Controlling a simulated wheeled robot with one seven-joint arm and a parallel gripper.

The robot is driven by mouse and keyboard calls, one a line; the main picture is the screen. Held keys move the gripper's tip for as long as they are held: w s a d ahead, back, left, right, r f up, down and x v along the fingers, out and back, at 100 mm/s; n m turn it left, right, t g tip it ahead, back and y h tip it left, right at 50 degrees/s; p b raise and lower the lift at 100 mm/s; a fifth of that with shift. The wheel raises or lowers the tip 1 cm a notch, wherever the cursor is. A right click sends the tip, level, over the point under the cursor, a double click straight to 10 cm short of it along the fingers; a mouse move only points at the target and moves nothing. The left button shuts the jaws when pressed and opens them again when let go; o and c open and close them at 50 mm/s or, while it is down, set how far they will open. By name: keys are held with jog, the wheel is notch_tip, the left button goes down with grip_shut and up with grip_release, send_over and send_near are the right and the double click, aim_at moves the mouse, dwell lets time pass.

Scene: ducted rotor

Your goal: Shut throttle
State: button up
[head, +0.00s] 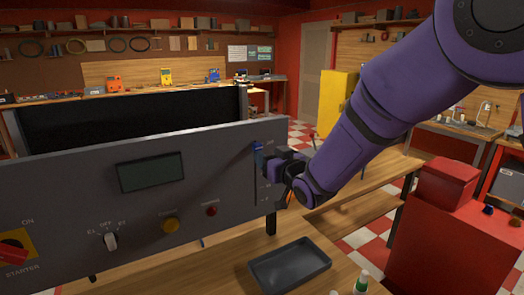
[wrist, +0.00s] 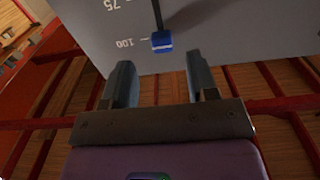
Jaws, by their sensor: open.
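The throttle is a slider with a blue knob (wrist: 162,42) on a dark vertical slot in the grey control panel (wrist: 90,20). In the wrist view, where the numbers appear upside down, the knob sits beside the 100 mark, at one end of the scale. In the head view the blue knob (head: 257,147) shows near the top of the slot at the panel's right end. My gripper (wrist: 161,66) is open and empty, its two fingers either side of the knob's line and apparently short of it. In the head view my gripper (head: 268,164) partly hides the slider scale.
A dark tray (head: 290,268) lies on the wooden table below. A red cabinet (head: 440,225) stands at the right.

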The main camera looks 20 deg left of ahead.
aim_at(257, 147)
jog(key=x, duration=0.5)
jog(key=shift+w+a, duration=0.15)
jog(key=shift+a, duration=0.1)
grip_shut()
